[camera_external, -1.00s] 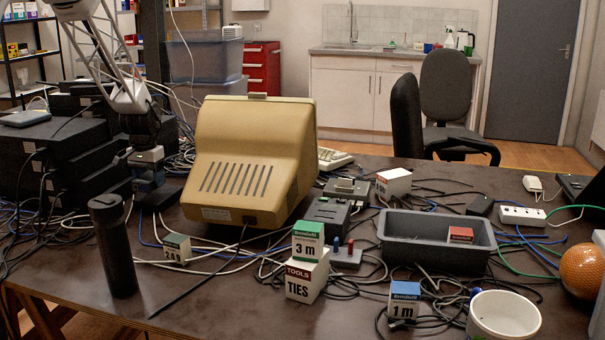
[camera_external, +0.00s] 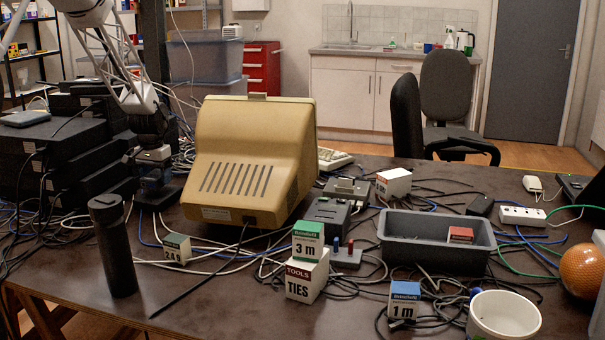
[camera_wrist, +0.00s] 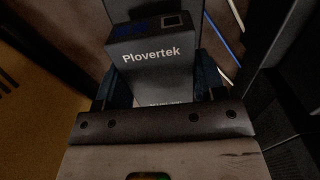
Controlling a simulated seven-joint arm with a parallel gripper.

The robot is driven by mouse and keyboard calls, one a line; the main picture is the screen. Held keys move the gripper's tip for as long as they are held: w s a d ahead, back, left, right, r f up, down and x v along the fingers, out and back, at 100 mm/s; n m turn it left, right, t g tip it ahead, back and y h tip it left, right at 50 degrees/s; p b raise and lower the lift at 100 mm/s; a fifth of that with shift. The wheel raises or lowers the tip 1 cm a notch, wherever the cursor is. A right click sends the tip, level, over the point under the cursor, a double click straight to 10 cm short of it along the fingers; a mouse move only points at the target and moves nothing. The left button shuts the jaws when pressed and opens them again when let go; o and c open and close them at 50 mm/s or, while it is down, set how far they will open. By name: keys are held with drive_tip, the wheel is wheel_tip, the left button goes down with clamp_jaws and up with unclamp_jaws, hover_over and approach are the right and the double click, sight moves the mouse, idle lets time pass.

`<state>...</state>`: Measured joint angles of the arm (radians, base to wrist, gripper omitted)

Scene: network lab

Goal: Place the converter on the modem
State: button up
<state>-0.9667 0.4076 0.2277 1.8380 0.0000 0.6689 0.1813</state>
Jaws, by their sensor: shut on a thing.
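The converter appears to be the grey box marked "Plovertek" (camera_wrist: 152,75) in the wrist view, with a dark port on its top face. The blue fingers of my gripper (camera_wrist: 157,88) are shut on its two sides. In the external view my gripper (camera_external: 155,180) points down between the black stack and the beige monitor. The box is hard to make out there. A dark flat thing (camera_external: 168,198) lies right below the gripper; it may be the modem, but I cannot read any label. I cannot tell whether the held box touches it.
The beige monitor (camera_external: 240,160) stands close to the right of my gripper. A stack of black units (camera_external: 60,155) stands to the left. A black cylinder (camera_external: 114,250) stands in front. Loose cables surround the area. A grey bin (camera_external: 400,255) sits farther right.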

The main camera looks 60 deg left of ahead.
sight(156, 175)
drive_tip(key=shift+f, duration=1.3)
drive_tip(key=shift+f, duration=0.15)
drive_tip(key=o, duration=1.1)
drive_tip(key=shift+r, duration=6.15)
drive_tip(key=shift+d, duration=0.1)
